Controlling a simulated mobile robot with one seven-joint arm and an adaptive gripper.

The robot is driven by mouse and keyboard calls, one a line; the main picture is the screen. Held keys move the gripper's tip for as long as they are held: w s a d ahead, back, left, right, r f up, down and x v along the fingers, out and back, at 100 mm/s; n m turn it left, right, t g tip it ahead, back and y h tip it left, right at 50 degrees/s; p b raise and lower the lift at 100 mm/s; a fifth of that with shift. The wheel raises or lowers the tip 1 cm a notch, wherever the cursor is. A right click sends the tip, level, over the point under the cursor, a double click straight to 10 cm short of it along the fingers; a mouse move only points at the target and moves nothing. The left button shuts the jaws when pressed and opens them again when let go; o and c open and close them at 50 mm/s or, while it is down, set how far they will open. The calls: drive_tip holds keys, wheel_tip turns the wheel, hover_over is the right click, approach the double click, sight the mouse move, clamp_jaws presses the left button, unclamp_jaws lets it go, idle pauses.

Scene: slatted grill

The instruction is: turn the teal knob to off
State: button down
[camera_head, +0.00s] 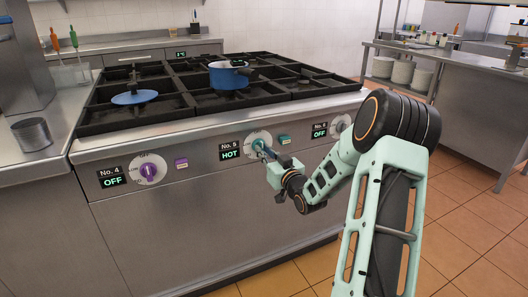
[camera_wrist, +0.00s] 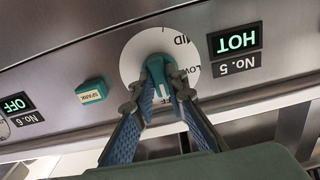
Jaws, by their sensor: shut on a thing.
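The teal knob (camera_wrist: 159,68) sits on a white round dial (camera_wrist: 133,58) on the stove's front panel. In the wrist view, upside down, my gripper (camera_wrist: 159,84) has its two blue fingers shut on the knob, one on each side. The dial shows MID and LOW beside the knob; other lettering is partly hidden by the fingers. The display next to it reads No. 5 HOT (camera_wrist: 237,47). In the head view my gripper (camera_head: 262,149) reaches the dial (camera_head: 258,138) from the front right, and the knob is mostly hidden there.
A purple knob (camera_head: 149,170) at No. 4 and another dial (camera_head: 340,125) at No. 6 both have OFF displays. A teal SPARK button (camera_wrist: 91,91) is close to my fingers. A blue pot (camera_head: 229,78) and a blue pan (camera_head: 134,97) stand on the grates.

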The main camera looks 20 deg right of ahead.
drive_tip(key=c, duration=1.9)
unclamp_jaws()
drive_tip(key=shift+c, duration=0.2)
drive_tip(key=s, duration=1.2)
drive_tip(key=shift+d, duration=0.2)
